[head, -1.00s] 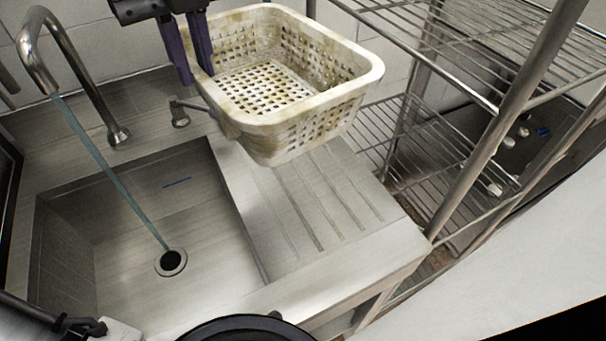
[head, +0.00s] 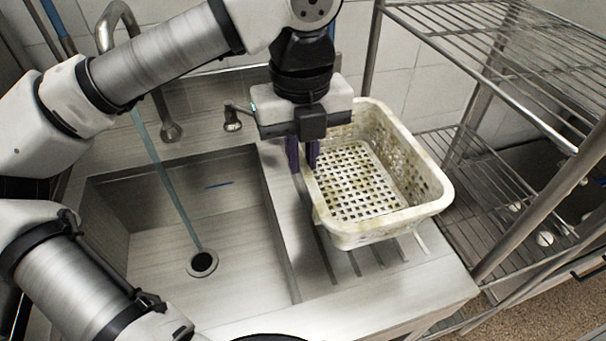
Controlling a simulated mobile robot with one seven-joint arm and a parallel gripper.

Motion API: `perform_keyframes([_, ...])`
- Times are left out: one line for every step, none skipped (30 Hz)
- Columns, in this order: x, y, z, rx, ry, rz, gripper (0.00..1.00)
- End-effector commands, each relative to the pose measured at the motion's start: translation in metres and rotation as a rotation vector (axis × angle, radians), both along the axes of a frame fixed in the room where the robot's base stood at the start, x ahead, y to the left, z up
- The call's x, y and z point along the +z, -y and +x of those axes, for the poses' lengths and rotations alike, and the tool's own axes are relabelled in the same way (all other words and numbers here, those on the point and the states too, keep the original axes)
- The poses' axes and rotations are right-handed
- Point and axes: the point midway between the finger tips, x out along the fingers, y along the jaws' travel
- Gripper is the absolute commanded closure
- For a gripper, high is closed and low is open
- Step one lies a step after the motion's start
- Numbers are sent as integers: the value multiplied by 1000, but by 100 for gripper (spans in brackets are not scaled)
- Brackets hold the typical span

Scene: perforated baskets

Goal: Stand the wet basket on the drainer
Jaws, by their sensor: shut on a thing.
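The basket (head: 420,207) is off-white, perforated and stained brownish, with its open top facing up. My gripper (head: 303,168) points down and is shut on the basket's left wall. The basket is over the grooved drainer (head: 322,290) to the right of the sink, roughly level. I cannot tell whether its underside touches the drainer, as the basket hides that part.
The sink basin (head: 150,250) lies left of the drainer, with water running from the tap (head: 168,128). A wire rack (head: 490,180) with metal posts stands close on the right. The drainer's front strip is clear.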

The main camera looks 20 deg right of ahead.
Motion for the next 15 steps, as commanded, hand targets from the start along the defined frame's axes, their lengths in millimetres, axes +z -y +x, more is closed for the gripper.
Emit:
perform_keyframes([-3, 0, 0, 0, 0, -1, 100])
perform_keyframes([-5, 0, 0, 1, 1, -1, 100])
perform_keyframes([-7, 0, 0, 1, 1, -1, 100])
perform_keyframes([-9, 0, 0, 0, 1, -1, 100])
perform_keyframes([-11, 0, 0, 0, 0, -1, 100])
perform_keyframes([-16, 0, 0, -1, -1, -2, 100])
perform_keyframes([-20, 0, 0, -2, -1, -2, 100])
perform_keyframes([-25, 0, 0, -2, -1, -2, 100])
perform_keyframes([-31, 0, 0, -2, -2, -2, 100])
perform_keyframes([-36, 0, 0, -2, -2, -2, 100])
perform_keyframes([-40, 0, 0, -1, -1, -1, 100])
perform_keyframes([-45, 0, 0, -1, -2, -1, 100])
perform_keyframes([-47, 0, 0, -1, -1, -2, 100])
perform_keyframes([-48, 0, 0, -1, 1, -2, 100])
perform_keyframes([-48, 0, 0, 0, 2, -1, 100])
